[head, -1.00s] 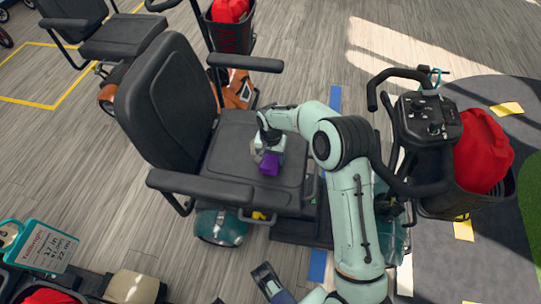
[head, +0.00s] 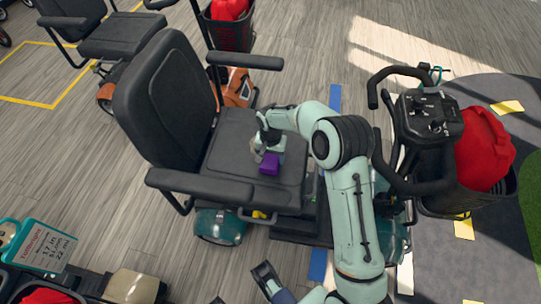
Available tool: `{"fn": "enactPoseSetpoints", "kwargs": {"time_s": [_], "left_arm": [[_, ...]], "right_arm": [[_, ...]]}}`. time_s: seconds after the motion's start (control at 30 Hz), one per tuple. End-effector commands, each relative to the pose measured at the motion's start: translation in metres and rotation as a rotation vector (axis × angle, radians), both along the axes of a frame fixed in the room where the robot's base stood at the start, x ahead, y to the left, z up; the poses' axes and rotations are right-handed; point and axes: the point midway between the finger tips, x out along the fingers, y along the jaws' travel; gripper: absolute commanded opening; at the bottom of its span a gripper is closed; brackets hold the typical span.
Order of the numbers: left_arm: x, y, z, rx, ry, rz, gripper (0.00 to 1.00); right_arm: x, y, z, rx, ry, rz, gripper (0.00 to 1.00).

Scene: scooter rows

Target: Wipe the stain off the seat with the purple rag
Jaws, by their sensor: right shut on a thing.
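The scooter's black seat (head: 232,160) is in the middle of the head view, with its backrest on the left and an armrest on each side. My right gripper (head: 268,157) is over the seat cushion, shut on the purple rag (head: 269,165). The rag is at the cushion's surface; I cannot tell how firmly it touches. No stain shows on the visible part of the seat; the gripper and rag hide some of the cushion. My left gripper (head: 266,278) is low at the bottom edge, away from the seat, and its jaws are unclear.
The near armrest (head: 200,187) and far armrest (head: 245,61) flank the seat. The scooter's handlebar console (head: 432,117) and a basket with a red bag (head: 482,150) stand on the right. Another scooter with a sign (head: 45,247) is at lower left.

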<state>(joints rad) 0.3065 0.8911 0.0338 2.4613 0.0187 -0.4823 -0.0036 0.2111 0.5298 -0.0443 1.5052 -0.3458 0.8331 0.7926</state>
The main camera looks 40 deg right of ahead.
Motion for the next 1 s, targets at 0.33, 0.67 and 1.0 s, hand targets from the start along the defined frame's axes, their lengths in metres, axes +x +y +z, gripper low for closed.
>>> {"fn": "enactPoseSetpoints", "kwargs": {"time_s": [0.33,0.67,1.0], "left_arm": [[0.000,0.000,-0.008,0.002,0.004,0.002,0.43],[0.000,0.002,-0.012,0.005,0.006,0.005,0.43],[-0.001,0.003,-0.015,0.007,0.006,0.008,0.43]], "right_arm": [[0.000,0.000,-0.009,0.001,0.001,0.000,0.44],[0.000,0.000,-0.017,0.000,0.000,0.000,0.44],[0.011,-0.015,-0.018,-0.001,0.001,-0.001,0.44]]}}
